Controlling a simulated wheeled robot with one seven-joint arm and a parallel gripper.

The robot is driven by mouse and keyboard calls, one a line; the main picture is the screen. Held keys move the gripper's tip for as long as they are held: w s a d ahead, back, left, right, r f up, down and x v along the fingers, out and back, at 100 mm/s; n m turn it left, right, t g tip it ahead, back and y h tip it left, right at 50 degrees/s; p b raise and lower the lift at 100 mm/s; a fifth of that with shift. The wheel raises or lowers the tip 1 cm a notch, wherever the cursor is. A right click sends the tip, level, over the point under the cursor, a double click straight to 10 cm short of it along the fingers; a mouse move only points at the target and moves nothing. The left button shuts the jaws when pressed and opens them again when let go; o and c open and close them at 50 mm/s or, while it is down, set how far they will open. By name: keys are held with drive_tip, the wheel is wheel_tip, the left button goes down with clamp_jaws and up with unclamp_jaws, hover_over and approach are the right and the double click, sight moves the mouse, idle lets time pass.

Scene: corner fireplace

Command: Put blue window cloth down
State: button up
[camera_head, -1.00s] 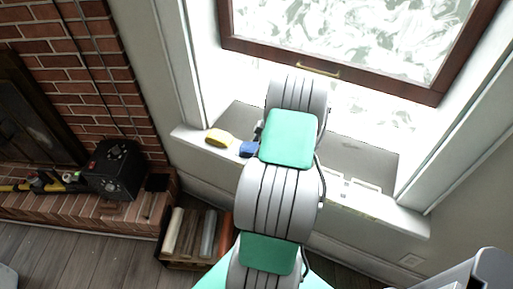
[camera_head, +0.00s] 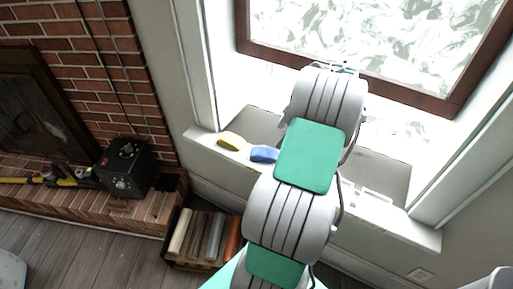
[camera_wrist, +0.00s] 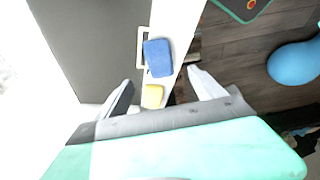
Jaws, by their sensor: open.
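The blue window cloth (camera_head: 264,154) lies on the white window sill (camera_head: 208,139), just left of my arm. In the wrist view the blue cloth (camera_wrist: 158,57) lies beyond the fingertips, apart from them. My gripper (camera_wrist: 161,88) is open, with nothing between its fingers. In the head view the gripper is hidden behind my arm. A yellow sponge-like item (camera_head: 231,141) lies on the sill to the left of the cloth. It also shows in the wrist view (camera_wrist: 152,96), between the fingers in the picture; its distance from them is hard to tell.
The window with a brown frame (camera_head: 400,95) stands behind the sill. A black box device (camera_head: 127,168) sits on the brick hearth at left. A crate of rolls (camera_head: 203,238) stands on the floor below the sill. A blue rounded object (camera_wrist: 295,62) is at the wrist view's right.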

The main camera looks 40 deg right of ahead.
drive_tip(key=w+a+r+m+g+h, duration=0.1)
drive_tip(key=w+a+r+m, duration=0.2)
drive_tip(key=a, duration=1)
drive_tip(key=w+a+r+m+h, duration=0.1)
drive_tip(key=w+a+r, duration=0.35)
drive_tip(key=a, duration=0.85)
drive_tip(key=s+a+m, duration=0.3)
drive_tip(key=s+a, duration=0.7)
drive_tip(key=a, duration=0.2)
drive_tip(key=shift+s+a+m+h, duration=0.2)
drive_tip(key=shift+a+m+h, duration=0.1)
drive_tip(key=shift+a+h, duration=0.1)
